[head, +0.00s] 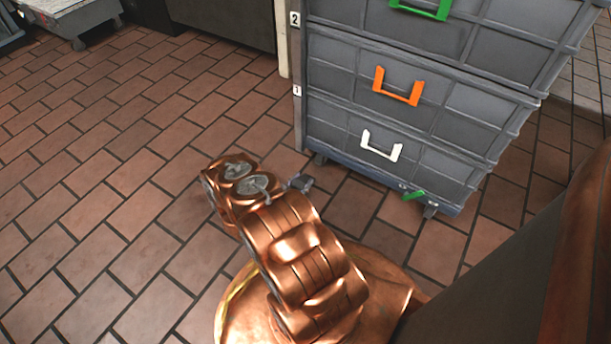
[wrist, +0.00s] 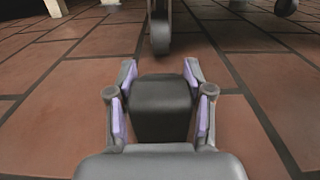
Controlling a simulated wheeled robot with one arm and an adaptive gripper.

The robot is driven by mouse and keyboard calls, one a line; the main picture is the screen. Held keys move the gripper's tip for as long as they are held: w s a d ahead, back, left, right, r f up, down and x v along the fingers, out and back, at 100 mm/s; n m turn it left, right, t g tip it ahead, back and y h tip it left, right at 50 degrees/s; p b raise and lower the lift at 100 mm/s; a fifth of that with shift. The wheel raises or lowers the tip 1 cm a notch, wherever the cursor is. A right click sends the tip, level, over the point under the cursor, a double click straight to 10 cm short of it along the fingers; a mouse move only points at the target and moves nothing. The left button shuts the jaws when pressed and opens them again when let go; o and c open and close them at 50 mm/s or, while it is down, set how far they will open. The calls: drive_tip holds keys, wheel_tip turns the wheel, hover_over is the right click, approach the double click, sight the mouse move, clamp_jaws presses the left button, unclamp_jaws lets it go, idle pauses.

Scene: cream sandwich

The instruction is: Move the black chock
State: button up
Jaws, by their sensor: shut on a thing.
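In the wrist view, the black chock (wrist: 160,98) is a dark block with a sloped face, between the two purple-padded fingers of my gripper (wrist: 160,75). The gripper is shut on it, with a finger along each side. The chock is low over or on the tiled floor; I cannot tell whether it touches. A caster wheel (wrist: 160,38) stands straight ahead beyond the chock, with a strip of floor showing between. In the head view, the gripper end is a small grey shape (head: 301,183) beyond my copper arm, close to the cart's lower left corner; the chock is not clear there.
A grey drawer cart (head: 340,110) on casters stands ahead, with green, orange and white handles. A small green lever (head: 414,195) is at its base. A flat trolley (head: 75,15) is at the far left. The brown tiled floor (head: 110,150) at left is clear.

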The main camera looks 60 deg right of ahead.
drive_tip(key=shift+s+a, duration=0.1)
drive_tip(key=shift+a, duration=2.1)
drive_tip(key=o, duration=1.3)
drive_tip(key=shift+r, duration=5.05)
